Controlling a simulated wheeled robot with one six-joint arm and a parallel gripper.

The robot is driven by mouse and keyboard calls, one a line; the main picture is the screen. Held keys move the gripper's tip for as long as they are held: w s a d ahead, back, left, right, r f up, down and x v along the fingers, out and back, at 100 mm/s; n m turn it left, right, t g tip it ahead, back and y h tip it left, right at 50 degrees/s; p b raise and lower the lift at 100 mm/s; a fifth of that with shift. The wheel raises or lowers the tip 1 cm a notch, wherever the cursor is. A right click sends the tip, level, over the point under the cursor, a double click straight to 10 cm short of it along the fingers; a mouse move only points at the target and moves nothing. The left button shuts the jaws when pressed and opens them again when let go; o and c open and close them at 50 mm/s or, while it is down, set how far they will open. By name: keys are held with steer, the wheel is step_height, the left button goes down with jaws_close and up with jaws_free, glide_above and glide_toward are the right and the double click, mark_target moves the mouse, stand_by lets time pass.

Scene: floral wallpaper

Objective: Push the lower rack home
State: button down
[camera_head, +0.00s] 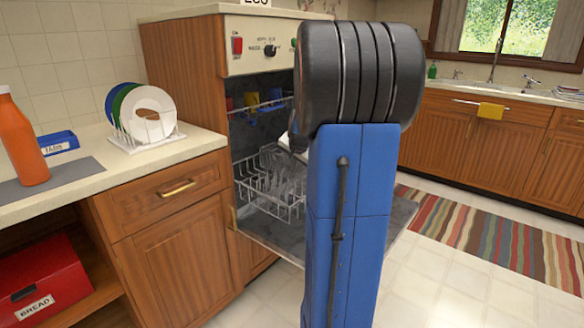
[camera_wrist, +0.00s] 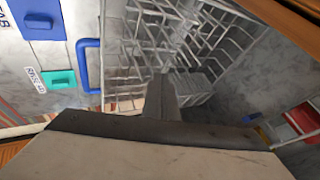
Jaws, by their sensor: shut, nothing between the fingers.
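The lower rack (camera_head: 270,190) is white wire and sits low in the open dishwasher (camera_head: 185,55), over the lowered door (camera_head: 275,238). My arm hides its right part in the head view. In the wrist view the rack (camera_wrist: 120,103) fills the upper middle, with a blue handle (camera_wrist: 90,65) on its left side. My gripper (camera_wrist: 162,82) is shut and empty, its fingertips seen against the rack's wires. I cannot tell whether they touch. The gripper is mostly hidden behind my arm in the head view.
An upper rack (camera_head: 257,107) holds yellow and blue cups. The door's inside carries a blue lid (camera_wrist: 38,18) and a teal cap (camera_wrist: 58,80). A counter with a plate stand (camera_head: 145,140) lies left. A striped rug (camera_head: 490,235) covers floor at right.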

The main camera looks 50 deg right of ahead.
mark_target(289, 180)
steer(key=x, duration=0.7)
stand_by(0.3)
steer(key=w+a, duration=0.1)
steer(key=w, duration=2.1)
steer(key=shift+a+f, duration=0.15)
steer(key=shift+a, duration=0.2)
